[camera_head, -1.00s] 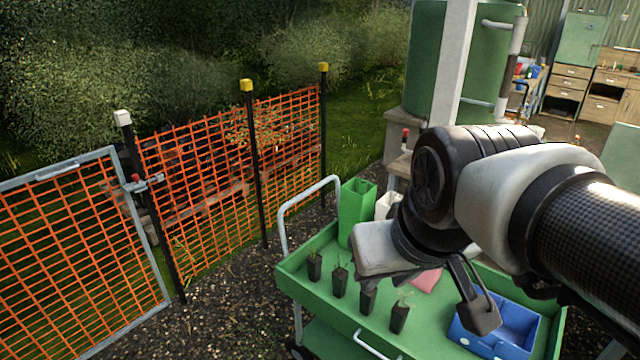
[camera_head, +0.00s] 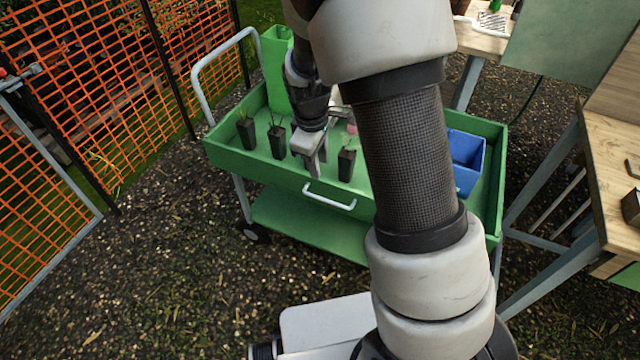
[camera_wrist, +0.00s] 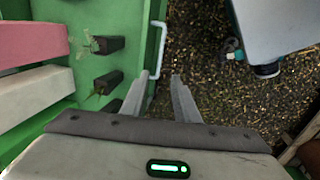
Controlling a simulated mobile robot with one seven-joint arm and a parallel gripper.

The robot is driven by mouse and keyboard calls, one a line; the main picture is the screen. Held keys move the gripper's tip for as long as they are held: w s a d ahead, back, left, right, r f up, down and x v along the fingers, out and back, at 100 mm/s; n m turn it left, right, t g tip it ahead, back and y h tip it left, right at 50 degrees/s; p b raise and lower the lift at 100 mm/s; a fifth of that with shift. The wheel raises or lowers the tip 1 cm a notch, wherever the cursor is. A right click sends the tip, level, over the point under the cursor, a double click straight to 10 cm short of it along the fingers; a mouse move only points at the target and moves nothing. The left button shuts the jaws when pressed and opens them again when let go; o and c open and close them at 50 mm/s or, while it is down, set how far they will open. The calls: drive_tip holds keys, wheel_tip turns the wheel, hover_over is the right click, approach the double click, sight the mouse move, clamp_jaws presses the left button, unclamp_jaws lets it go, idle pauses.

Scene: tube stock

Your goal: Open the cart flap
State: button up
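The green cart (camera_head: 225,158) stands ahead, its front flap (camera_head: 275,176) upright in line with the tray side. A white bar handle (camera_head: 330,202) is fixed on the flap's outer face. In the wrist view the handle (camera_wrist: 160,48) shows just beyond my fingertips. My gripper (camera_head: 313,168) points down near the flap's top edge, up and left of the handle in the head view. In the wrist view my gripper (camera_wrist: 160,77) has its two fingers apart with nothing between them. Whether it touches the flap I cannot tell.
Several dark seedling pots (camera_head: 277,141) stand in the tray close behind the flap. A blue bin (camera_head: 466,160) is at the tray's right. A wooden bench (camera_head: 610,170) stands to the right, an orange mesh fence (camera_head: 100,100) to the left.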

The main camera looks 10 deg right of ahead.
sight(324, 199)
drive_tip(key=f+b, duration=0.1)
drive_tip(key=f, duration=0.4)
drive_tip(key=w+d+f+b, duration=0.1)
drive_tip(key=f, duration=0.4)
drive_tip(key=w+d+f+b, duration=0.1)
drive_tip(key=f, duration=0.5)
drive_tip(key=shift+w, duration=0.2)
drive_tip(key=shift+c, duration=0.3)
clamp_jaws()
